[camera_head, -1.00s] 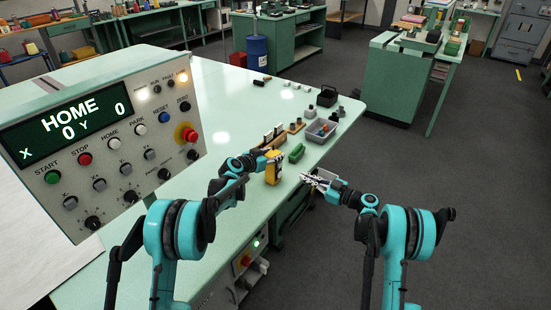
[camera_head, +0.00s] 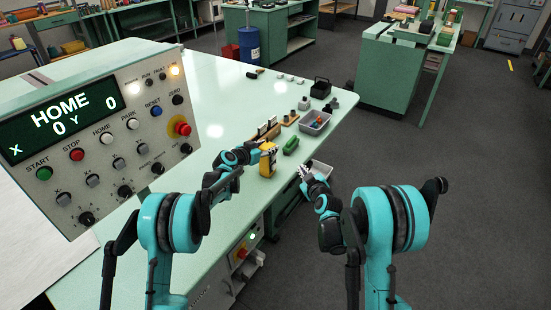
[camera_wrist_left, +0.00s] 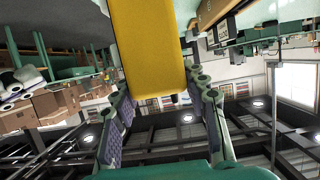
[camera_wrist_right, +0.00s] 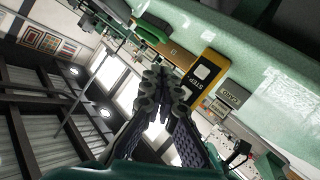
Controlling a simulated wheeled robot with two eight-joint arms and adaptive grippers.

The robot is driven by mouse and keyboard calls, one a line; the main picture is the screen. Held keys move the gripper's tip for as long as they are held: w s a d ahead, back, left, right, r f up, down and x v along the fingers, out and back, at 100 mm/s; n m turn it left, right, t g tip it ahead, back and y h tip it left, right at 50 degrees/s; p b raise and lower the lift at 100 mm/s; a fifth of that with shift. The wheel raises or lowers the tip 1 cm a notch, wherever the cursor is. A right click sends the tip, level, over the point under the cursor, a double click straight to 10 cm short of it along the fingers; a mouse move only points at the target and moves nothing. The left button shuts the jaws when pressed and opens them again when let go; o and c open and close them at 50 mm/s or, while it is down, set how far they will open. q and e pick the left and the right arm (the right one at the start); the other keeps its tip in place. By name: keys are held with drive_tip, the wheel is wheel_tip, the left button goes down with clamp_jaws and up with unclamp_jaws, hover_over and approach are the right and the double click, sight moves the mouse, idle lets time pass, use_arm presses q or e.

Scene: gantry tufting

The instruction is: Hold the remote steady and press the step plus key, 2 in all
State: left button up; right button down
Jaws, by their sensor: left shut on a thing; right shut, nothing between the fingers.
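The yellow remote (camera_head: 268,165) stands upright above the near edge of the pale green table. My left gripper (camera_head: 262,150) is shut on it. In the left wrist view the yellow body (camera_wrist_left: 150,45) of the remote sits between the fingers (camera_wrist_left: 163,85). In the right wrist view the remote's face (camera_wrist_right: 205,75) shows a white label and the word STEP; single keys are hard to make out. My right gripper (camera_head: 304,169) is shut and empty, to the right of the remote and apart from it. Its closed tips also show in the right wrist view (camera_wrist_right: 160,78).
A control panel (camera_head: 100,140) reading HOME, X 0, Y 0 stands at the left. A green block (camera_head: 291,145), a wooden holder (camera_head: 266,136) and a grey bin (camera_head: 316,122) lie behind the remote. The table's middle is clear.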

drive_tip(key=shift+w+a, duration=0.1)
drive_tip(key=w+a, duration=0.5)
drive_tip(key=a, duration=0.2)
idle(0.4)
drive_tip(key=shift+w+a, duration=0.1)
idle(1.2)
drive_tip(key=shift+w+a, duration=0.15)
drive_tip(key=shift+a, duration=0.05)
drive_tip(key=shift+w+a, duration=0.35)
drive_tip(key=shift+a, duration=0.1)
idle(0.9)
drive_tip(key=shift+s+d, duration=0.6)
drive_tip(key=shift+d, duration=0.15)
drive_tip(key=shift+d, duration=0.1)
drive_tip(key=shift+s+d, duration=0.75)
drive_tip(key=shift+d, duration=0.25)
drive_tip(key=shift+s+d, duration=0.75)
drive_tip(key=shift+d, duration=0.2)
